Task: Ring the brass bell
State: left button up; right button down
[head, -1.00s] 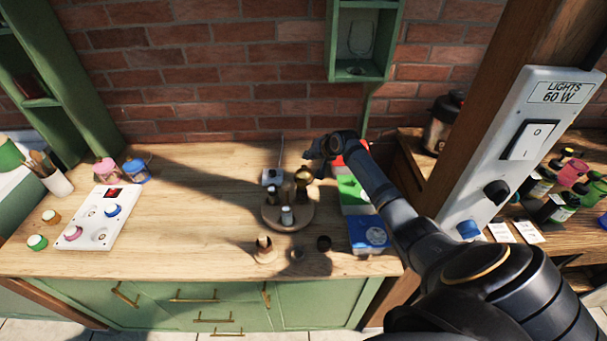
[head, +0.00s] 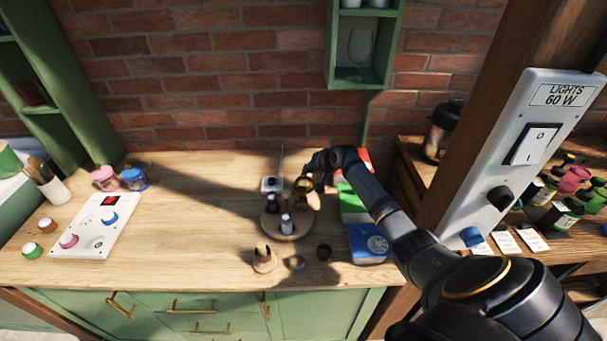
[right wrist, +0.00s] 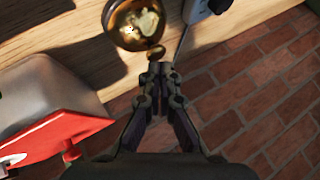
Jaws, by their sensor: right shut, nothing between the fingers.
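The brass bell (head: 304,185) is a small, shiny golden shape at the back of the round wooden tray in the head view; I cannot tell whether it rests on the tray. In the right wrist view the bell (right wrist: 138,22) is a rounded brass body at the top edge, partly cut off, with a small round brass piece beside it. My right gripper (right wrist: 160,68) is shut and empty, its fingertips just short of that brass piece. In the head view the right gripper (head: 315,166) is close beside the bell, partly hidden by its own arm. My left gripper is not in view.
The round tray (head: 312,226) carries several small bottles or mills. A blue box (head: 369,243), a green box (head: 352,202) and a red-lidded container (right wrist: 72,115) stand right of the bell. A brick wall (head: 240,85) rises behind.

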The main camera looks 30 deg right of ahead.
dwell(0.6)
jog(key=shift+f, duration=0.45)
jog(key=shift+r+p, duration=0.45)
jog(key=shift+p, duration=0.15)
notch_tip(320, 180, up, 6)
jog(key=p, duration=0.6)
